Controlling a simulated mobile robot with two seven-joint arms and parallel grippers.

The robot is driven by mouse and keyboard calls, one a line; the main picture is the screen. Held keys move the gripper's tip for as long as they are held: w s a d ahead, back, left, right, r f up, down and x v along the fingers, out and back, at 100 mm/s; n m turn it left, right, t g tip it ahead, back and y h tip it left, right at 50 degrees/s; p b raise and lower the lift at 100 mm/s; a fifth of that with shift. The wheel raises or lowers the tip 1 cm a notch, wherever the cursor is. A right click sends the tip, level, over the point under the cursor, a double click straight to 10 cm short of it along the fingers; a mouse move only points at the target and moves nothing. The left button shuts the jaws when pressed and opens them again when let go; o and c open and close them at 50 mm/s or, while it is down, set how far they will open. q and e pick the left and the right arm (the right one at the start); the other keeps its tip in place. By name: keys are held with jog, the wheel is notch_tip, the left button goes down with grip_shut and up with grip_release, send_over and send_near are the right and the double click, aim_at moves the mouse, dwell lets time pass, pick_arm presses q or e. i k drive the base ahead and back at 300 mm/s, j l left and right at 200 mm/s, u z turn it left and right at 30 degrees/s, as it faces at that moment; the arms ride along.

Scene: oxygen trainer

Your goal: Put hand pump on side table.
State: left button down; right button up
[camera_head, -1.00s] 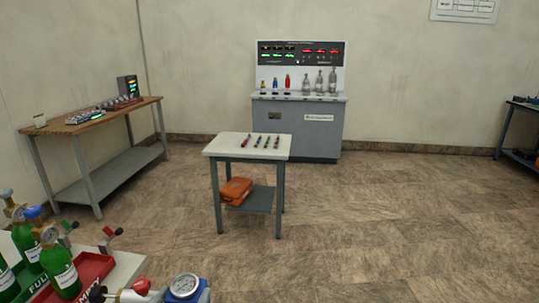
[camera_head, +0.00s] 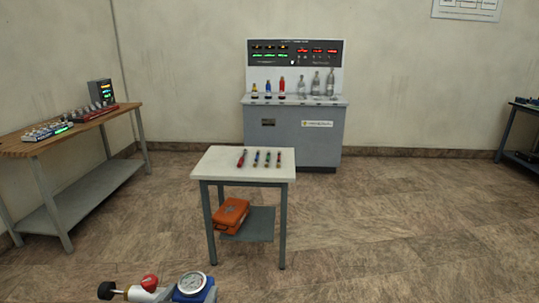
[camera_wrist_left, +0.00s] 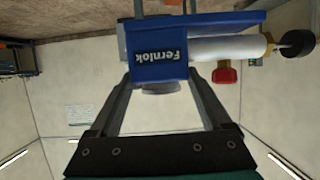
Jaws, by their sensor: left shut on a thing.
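The hand pump shows at the bottom edge of the head view, with a round gauge, a blue body (camera_head: 196,295), a red knob and a black handle end. In the left wrist view its blue block (camera_wrist_left: 160,62) and white barrel lie across the fingers. My left gripper (camera_wrist_left: 160,88) is shut on the blue body and holds it up in the air. The small side table (camera_head: 215,165) stands ahead of the pump, with a pale top and grey legs. My right gripper is not in view.
A wooden bench (camera_head: 45,145) stands left, a grey cabinet (camera_head: 292,132) behind. The floor at right is open.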

aim_at(220, 159)
jog(key=i+j, duration=0.15)
jog(key=i, duration=0.45)
jog(key=i+j, duration=0.1)
jog(key=i, duration=1.75)
jog(key=i+u, duration=0.1)
jog(key=i, duration=1.2)
jog(key=l, duration=0.05)
